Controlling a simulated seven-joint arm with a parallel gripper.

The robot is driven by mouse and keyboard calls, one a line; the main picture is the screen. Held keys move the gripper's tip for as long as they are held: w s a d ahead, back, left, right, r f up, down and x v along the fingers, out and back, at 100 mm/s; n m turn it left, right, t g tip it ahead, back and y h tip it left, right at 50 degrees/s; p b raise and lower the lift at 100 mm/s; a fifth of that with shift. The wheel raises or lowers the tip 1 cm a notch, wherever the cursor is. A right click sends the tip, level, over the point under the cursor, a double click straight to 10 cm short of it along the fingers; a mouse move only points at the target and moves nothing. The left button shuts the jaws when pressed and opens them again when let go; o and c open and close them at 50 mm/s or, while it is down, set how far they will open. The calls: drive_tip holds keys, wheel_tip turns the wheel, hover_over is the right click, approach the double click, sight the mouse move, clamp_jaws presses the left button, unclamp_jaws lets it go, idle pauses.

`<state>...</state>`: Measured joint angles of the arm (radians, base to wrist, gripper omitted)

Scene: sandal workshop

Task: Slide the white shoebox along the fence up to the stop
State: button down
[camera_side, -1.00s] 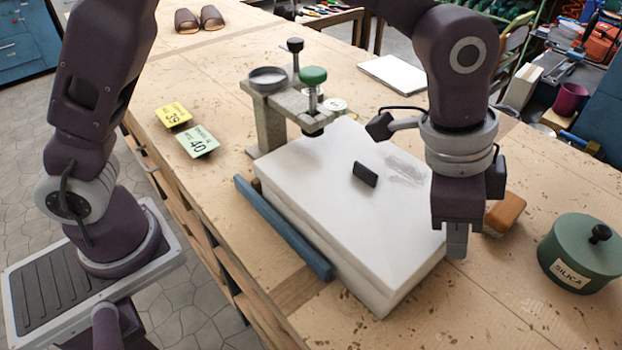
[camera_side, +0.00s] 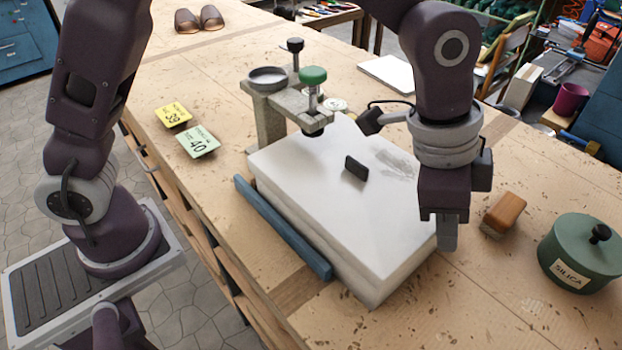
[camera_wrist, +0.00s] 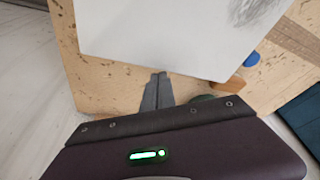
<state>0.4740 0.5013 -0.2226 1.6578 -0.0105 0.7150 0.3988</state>
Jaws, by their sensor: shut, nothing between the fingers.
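The white shoebox (camera_side: 330,215) lies flat on the bench, with a black tab and a grey smudge on its lid. It also shows in the wrist view (camera_wrist: 165,35). The blue fence (camera_side: 283,228) runs along its left side, close to it; whether they touch is unclear. A grey bracket with a green knob (camera_side: 313,76) stands at the box's far end, its arm reaching over the lid; I cannot tell whether this is the stop or whether the box touches it. My gripper (camera_side: 447,236) is shut and empty, low at the box's near right corner. Its fingers appear against the box edge.
A brown block brush (camera_side: 504,214) and a green lidded SILICA pot (camera_side: 580,255) stand to the right of my gripper. Yellow and green number cards (camera_side: 197,143) lie left of the bracket. A white pad (camera_side: 392,73) lies behind. The bench in front is clear.

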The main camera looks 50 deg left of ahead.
wheel_tip(320, 180, up, 8)
drive_tip(key=d, duration=0.1)
idle(0.7)
